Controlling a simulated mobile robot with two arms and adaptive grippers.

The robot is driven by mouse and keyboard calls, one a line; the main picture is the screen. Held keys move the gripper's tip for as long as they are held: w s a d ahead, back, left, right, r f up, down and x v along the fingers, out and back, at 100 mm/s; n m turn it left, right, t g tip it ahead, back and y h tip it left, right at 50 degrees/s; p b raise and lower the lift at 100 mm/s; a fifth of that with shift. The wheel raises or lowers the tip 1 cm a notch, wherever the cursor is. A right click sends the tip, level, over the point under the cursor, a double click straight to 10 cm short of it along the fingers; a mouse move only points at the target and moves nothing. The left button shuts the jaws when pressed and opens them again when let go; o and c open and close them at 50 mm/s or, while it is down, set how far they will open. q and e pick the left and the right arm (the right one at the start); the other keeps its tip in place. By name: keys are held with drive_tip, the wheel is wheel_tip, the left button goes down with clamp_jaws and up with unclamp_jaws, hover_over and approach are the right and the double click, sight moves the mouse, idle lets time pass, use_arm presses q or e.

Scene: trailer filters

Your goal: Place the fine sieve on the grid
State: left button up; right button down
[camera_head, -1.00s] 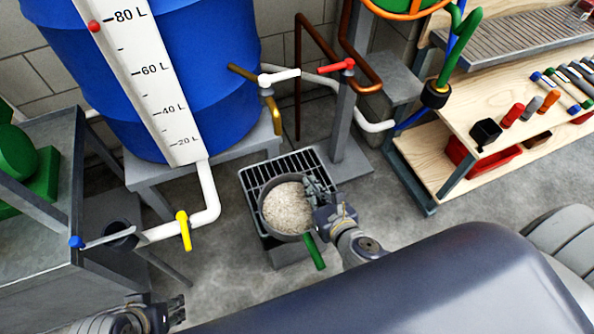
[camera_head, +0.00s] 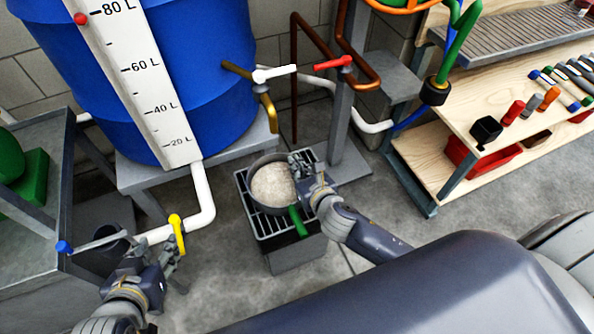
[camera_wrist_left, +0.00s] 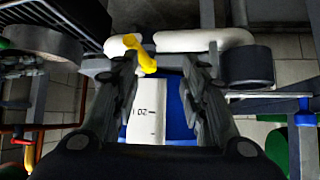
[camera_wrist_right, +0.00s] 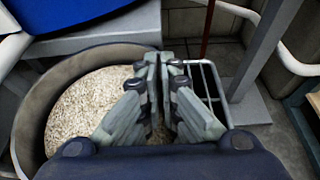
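The fine sieve (camera_head: 272,186) is a round grey pan with a green handle (camera_head: 298,221), full of pale grains. It appears over the black grid (camera_head: 243,205) on top of a grey box; I cannot tell whether it touches the bars. My right gripper (camera_head: 299,166) is closed at the sieve's right rim. The right wrist view shows its fingers (camera_wrist_right: 167,70) close together at the rim of the sieve (camera_wrist_right: 38,110). My left gripper (camera_head: 168,263) is open and empty, near the yellow valve handle (camera_head: 177,233), which also shows in the left wrist view (camera_wrist_left: 140,53).
A blue barrel (camera_head: 205,70) with a litre scale stands on a grey stand behind the grid. A white pipe (camera_head: 203,195) runs left of the grid. A red-handled valve post (camera_head: 342,115) stands right of it. A wooden workbench (camera_head: 490,95) with tools is at the right.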

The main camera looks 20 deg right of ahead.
use_arm(q)
drive_tip(key=shift+w+d+r+t, duration=0.3)
drive_tip(key=shift+w+r+t, duration=0.2)
drive_tip(key=shift+w+r, duration=0.15)
drive_tip(key=shift+w+d+r+t, duration=0.25)
drive_tip(key=shift+w+r+t, duration=0.25)
drive_tip(key=shift+w+r, duration=0.1)
use_arm(e)
drive_tip(key=shift+f, duration=0.4)
drive_tip(key=shift+f, duration=0.1)
drive_tip(key=c, duration=1.8)
unclamp_jaws()
drive_tip(key=shift+f, duration=0.1)
use_arm(q)
drive_tip(key=shift+r, duration=0.1)
